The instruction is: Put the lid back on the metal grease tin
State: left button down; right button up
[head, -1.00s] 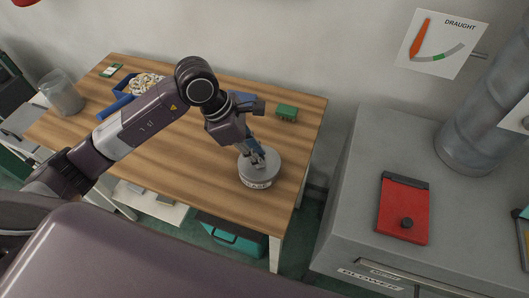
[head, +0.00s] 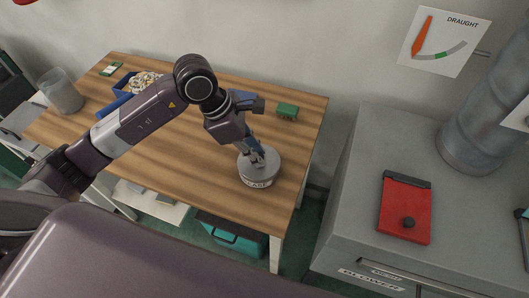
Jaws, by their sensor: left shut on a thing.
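The grey metal grease tin (head: 258,182) stands upright near the front right of the wooden table, its label facing forward. The pale round lid (head: 272,161) is over the top of the tin, in line with it. I cannot tell from this distance whether it sits fully down all round. My left gripper (head: 257,160) reaches down from above and is shut on the lid at its middle; the fingers hide part of the top. My right gripper is not in view.
A green block (head: 287,111) lies behind the tin. At the table's left are a blue tray (head: 124,99) with a pale coiled thing and a clear jar (head: 63,92). A grey cabinet with a red box (head: 404,208) stands right, across a gap. The table's middle is clear.

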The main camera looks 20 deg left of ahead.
pick_arm(q)
jog(key=shift+f+b, duration=0.15)
jog(key=shift+b, duration=0.9)
dwell(1.6)
dwell(0.3)
jog(key=c, duration=1.2)
grip_release()
jog(key=shift+r+p, duration=1.85)
jog(key=shift+r, duration=1.7)
jog(key=shift+c, duration=0.8)
grip_shut()
